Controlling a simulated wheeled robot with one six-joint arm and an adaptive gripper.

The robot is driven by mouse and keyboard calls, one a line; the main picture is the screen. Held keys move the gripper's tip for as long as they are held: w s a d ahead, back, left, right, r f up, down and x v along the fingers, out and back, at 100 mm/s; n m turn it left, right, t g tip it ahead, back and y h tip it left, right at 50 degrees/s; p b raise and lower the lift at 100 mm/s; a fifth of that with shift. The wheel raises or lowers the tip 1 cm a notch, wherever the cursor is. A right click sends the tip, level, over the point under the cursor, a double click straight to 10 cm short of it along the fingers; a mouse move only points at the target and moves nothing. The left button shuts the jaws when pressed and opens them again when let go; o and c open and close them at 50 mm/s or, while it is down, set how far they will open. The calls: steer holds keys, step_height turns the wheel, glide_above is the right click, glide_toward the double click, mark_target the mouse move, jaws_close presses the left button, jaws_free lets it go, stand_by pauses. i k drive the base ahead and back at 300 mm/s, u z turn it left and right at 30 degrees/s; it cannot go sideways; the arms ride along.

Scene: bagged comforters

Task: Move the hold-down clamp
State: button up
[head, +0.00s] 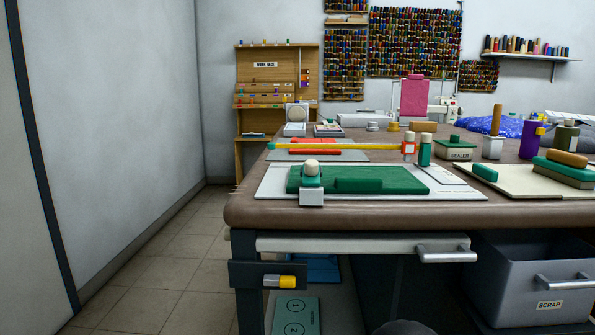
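My gripper is not in view.
The brown-topped table (360,214) holds a yellow rod (340,149), a green sealer box (460,148), bottles and blocks. Below are a drawer handle (446,255) and a grey scrap bin (535,285). The tiled floor (170,262) at left is clear.

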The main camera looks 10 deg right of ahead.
mark_target(311, 172)
steer(key=u, duration=1.5)
steer(key=k, duration=1.05)
steer(key=z, duration=1.35)
steer(key=i, duration=0.5)
